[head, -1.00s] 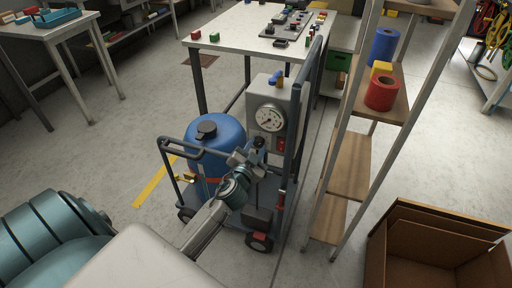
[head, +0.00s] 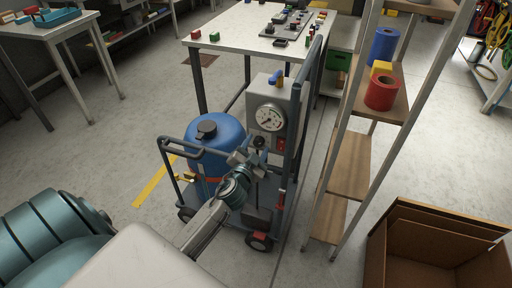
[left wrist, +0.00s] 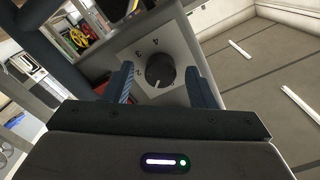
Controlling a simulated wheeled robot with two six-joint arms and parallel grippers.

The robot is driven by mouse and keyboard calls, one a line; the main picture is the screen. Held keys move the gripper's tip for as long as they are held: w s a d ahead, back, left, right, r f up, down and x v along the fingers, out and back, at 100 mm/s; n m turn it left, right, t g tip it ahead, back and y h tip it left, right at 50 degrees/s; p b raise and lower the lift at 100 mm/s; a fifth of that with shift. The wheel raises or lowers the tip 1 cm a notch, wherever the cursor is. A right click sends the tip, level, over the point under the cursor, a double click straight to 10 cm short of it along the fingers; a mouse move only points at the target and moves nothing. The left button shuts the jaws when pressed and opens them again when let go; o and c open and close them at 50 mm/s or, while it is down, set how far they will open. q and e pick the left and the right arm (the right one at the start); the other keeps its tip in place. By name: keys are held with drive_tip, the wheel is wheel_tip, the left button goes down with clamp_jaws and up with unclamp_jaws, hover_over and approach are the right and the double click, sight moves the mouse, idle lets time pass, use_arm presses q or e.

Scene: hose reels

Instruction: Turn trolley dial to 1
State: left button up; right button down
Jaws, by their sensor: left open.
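The trolley (head: 276,92) stands in the middle of the head view with a grey panel. Its dial, a black round knob (left wrist: 160,69), sits on a pale plate with the numbers 2, 3 and 4 visible. A white mark on the knob points downward in the left wrist view, past the 2; any number there is hidden. The dial also shows in the head view (head: 259,142). My left gripper (left wrist: 160,75) is open, its fingers on either side of the knob with gaps visible. In the head view the left gripper (head: 243,158) is just below the dial. My right gripper is not in view.
The trolley carries a blue tank (head: 215,135), a pressure gauge (head: 269,117) and a red switch (head: 281,145). A table (head: 235,47) is behind. Floor left of the trolley is open.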

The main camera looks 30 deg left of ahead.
use_arm(q)
drive_tip(key=shift+s, duration=0.25)
drive_tip(key=b+v, duration=0.2)
drive_tip(key=v, duration=0.8)
drive_tip(key=shift+s+b, duration=0.2)
drive_tip(key=shift+b, duration=0.1)
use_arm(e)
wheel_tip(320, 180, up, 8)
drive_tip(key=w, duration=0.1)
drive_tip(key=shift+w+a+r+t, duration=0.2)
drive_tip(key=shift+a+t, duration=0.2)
